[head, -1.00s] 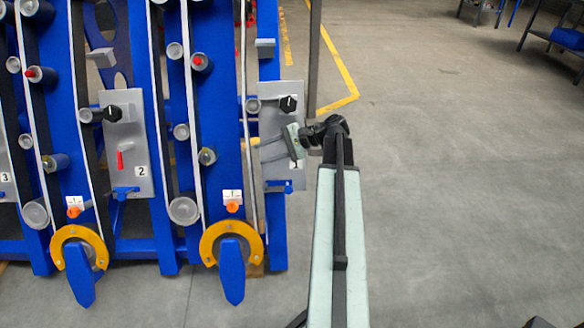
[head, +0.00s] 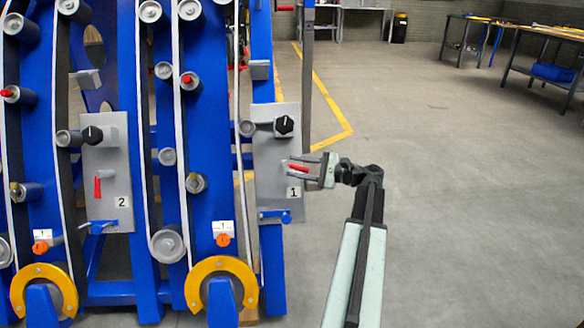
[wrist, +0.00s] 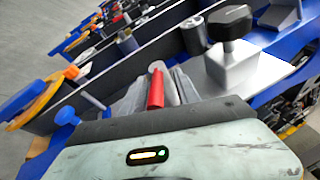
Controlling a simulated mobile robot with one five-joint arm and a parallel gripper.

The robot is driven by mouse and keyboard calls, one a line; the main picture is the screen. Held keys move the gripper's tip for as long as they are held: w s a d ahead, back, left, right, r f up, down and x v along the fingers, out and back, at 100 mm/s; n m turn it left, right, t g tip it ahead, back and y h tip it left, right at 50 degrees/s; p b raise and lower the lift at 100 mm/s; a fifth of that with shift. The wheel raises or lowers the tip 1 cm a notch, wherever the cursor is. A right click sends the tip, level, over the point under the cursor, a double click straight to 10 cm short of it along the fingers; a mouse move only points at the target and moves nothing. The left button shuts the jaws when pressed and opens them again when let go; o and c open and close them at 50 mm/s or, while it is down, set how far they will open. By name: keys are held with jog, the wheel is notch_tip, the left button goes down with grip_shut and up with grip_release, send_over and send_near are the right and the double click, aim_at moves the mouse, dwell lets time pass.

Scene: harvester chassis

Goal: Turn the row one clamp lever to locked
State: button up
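The row one panel (head: 262,180), a grey plate marked 1, is on the rightmost blue upright. Its red clamp lever (head: 299,168) lies close to level, its free end toward the right. My gripper (head: 303,167) comes in from the right, one finger above the lever and one below. The fingers stand apart, and the lever is between them.
A black knob (head: 284,125) sits above the lever and a blue handle (head: 275,215) below it. The row two panel (head: 107,185) has its red lever (head: 97,187) hanging down. A dark post (head: 307,90) stands behind. Floor to the right is clear.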

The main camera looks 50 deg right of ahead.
jog(key=shift+x, duration=0.95)
grip_shut()
dwell(0.7)
